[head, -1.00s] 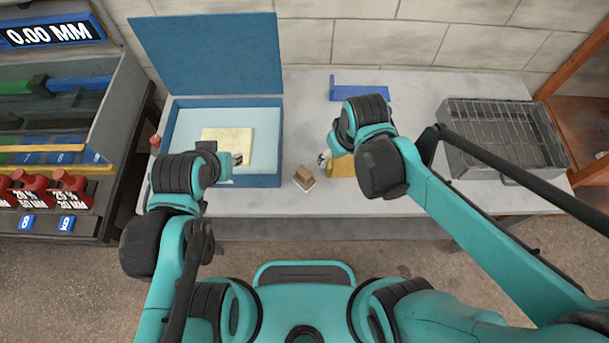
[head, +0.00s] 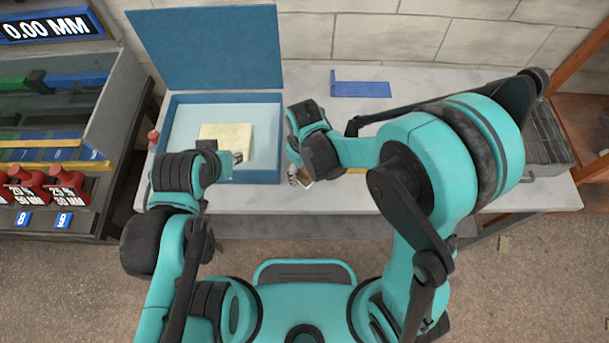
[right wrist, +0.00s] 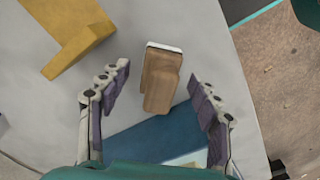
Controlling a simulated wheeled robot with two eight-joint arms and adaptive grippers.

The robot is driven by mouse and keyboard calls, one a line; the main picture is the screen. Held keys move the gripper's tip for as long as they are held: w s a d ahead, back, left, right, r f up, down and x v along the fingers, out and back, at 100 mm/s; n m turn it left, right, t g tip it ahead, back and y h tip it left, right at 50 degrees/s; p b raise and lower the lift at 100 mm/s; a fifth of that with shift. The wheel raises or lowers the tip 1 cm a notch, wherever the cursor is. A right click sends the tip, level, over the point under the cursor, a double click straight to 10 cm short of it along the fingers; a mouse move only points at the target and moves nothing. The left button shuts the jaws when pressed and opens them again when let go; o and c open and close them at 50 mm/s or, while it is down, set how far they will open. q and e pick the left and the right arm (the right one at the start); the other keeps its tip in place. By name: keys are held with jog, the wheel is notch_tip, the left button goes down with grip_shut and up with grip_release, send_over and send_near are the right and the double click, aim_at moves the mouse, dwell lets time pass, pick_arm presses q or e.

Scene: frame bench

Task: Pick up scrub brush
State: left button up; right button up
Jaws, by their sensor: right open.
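The scrub brush (right wrist: 162,82) has a wooden body and a white edge along one end. It lies on the grey bench in the right wrist view. My right gripper (right wrist: 160,78) is open, with one finger on each side of the brush and visible gaps between. In the head view my right gripper (head: 298,178) is over the brush's place near the bench's front, and mostly hides it.
The blue box (head: 278,140) with raised lid holds a pale yellow block (head: 240,132). A yellow angled piece (right wrist: 72,30) lies beside the brush. A blue bracket (head: 362,89) lies at the back of the bench.

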notch_tip(320, 180, down, 2)
jog(key=shift+r, duration=0.1)
jog(key=c, duration=1.4)
jog(key=shift+r, duration=0.1)
jog(key=shift+c, duration=0.2)
jog(key=shift+r, duration=0.3)
jog(key=r, duration=0.1)
jog(key=r+p, duration=0.2)
jog(key=r, duration=0.1)
jog(key=shift+s+d, duration=0.15)
jog(key=shift+d, duration=0.15)
jog(key=s+d+r+p, duration=0.3)
jog(key=s+d+r, duration=0.2)
jog(key=d, duration=0.4)
jog(key=shift+s+d+r, duration=0.2)
jog(key=shift+s+r, duration=0.2)
jog(key=shift+r, duration=0.2)
